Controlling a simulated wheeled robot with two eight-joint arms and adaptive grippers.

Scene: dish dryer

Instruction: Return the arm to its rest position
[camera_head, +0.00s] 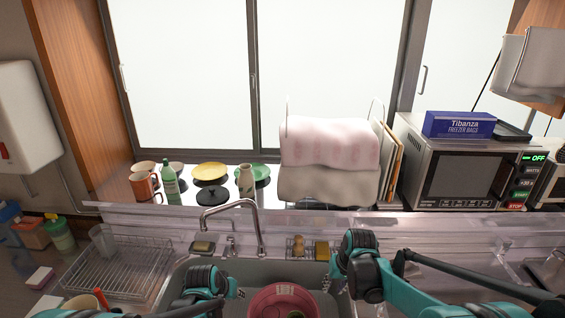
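My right arm comes in from the right in teal and black. Its gripper (333,283) points down at the right side of the sink, close to the red bowl (284,296) but apparently apart from it. Its fingers are small and dark, so I cannot tell if they are open or shut. My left arm comes in from the lower left, and its gripper (237,292) is over the left side of the sink, partly hidden by the arm. I cannot tell its finger state either. I see nothing clearly held in either gripper.
The sink (190,265) has a tall faucet (232,207) behind it. A wire dish rack (120,268) stands left. Mugs, plates and bottles line the sill. A cloth-covered rack (328,185) and a microwave (462,180) stand at the back right. Sponges (322,250) lie behind the sink.

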